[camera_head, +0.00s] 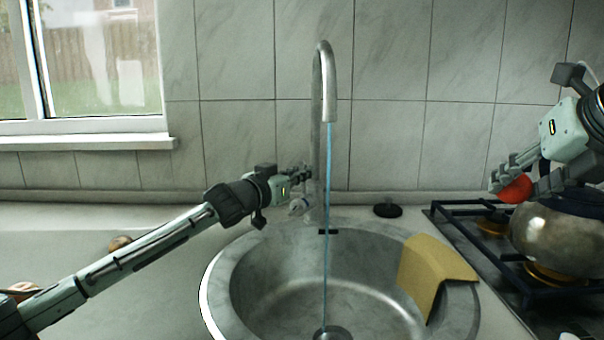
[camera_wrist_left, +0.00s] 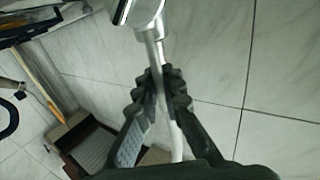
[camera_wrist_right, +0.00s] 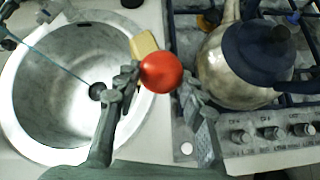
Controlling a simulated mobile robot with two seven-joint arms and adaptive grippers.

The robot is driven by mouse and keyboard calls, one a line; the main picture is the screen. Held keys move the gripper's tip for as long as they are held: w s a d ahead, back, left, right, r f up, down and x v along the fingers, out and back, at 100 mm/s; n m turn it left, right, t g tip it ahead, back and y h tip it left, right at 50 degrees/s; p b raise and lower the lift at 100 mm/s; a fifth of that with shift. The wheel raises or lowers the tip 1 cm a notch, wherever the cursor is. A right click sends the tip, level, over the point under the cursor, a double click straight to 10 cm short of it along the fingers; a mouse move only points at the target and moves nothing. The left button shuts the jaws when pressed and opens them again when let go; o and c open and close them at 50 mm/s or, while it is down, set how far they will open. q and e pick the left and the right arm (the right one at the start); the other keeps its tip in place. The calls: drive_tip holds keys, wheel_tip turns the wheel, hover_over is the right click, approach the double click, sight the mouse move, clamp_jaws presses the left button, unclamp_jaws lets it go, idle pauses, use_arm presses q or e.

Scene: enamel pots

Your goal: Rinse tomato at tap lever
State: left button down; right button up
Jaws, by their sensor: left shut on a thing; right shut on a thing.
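My left gripper (camera_head: 303,172) is shut on the tap lever (camera_wrist_left: 160,50) beside the tap's base; the lever is mostly hidden by the fingers in the head view. The tall curved tap (camera_head: 317,110) stands behind the sink. A thin blue stream of water (camera_head: 326,220) falls from its spout to the drain.
The round metal sink (camera_head: 250,262) lies in the middle, with a yellow cloth (camera_head: 430,264) over its right rim. A kettle (camera_head: 560,238) stands on the stove (camera_head: 480,240) at right. A black disc (camera_head: 388,210) lies behind the sink. The left counter is mostly clear.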

use_arm(q)
drive_tip(key=shift+w+d+r+g, duration=0.15)
drive_tip(key=shift+w+r+g, duration=0.05)
drive_tip(key=shift+g, duration=0.2)
drive_tip(key=shift+w+d+f+g+y, duration=0.1)
drive_tip(key=shift+w+d+g+y, duration=0.1)
drive_tip(key=shift+g+y, duration=0.15)
drive_tip(key=c, duration=1.6)
unclamp_jaws()
drive_tip(key=v, duration=1.2)
drive_tip(key=shift+f, duration=0.1)
